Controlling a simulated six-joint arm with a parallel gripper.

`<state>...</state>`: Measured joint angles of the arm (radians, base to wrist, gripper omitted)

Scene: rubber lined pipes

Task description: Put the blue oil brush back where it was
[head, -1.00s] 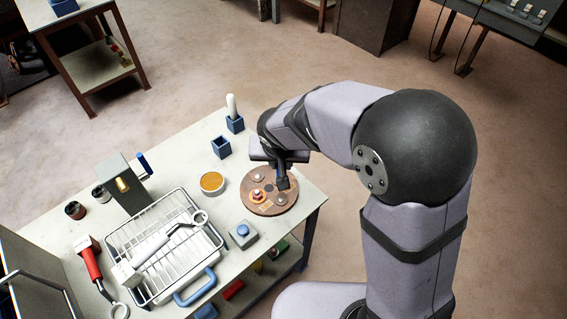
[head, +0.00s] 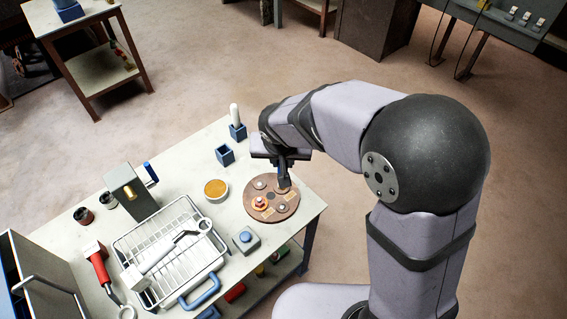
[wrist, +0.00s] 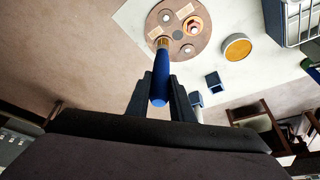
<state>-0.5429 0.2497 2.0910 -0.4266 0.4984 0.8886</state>
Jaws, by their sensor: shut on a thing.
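My gripper (head: 284,182) is shut on the blue oil brush (wrist: 160,80), gripping its blue handle. In the wrist view the brush's brassy end (wrist: 162,43) points toward the round brown plate (wrist: 180,28); I cannot tell if it touches. In the head view the gripper is over the back right edge of the plate (head: 271,198), and the brush is mostly hidden. An empty-looking blue square holder (head: 225,154) stands behind and left of the plate. A second blue holder (head: 238,131) has a white-handled brush (head: 235,114) upright in it.
A dish of amber oil (head: 215,189) sits left of the plate. A grey box with a blue button (head: 246,238) is in front. A wire rack (head: 170,250) holds a white-headed tool. A grey upright block (head: 130,192) stands further left. Table between dish and holders is clear.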

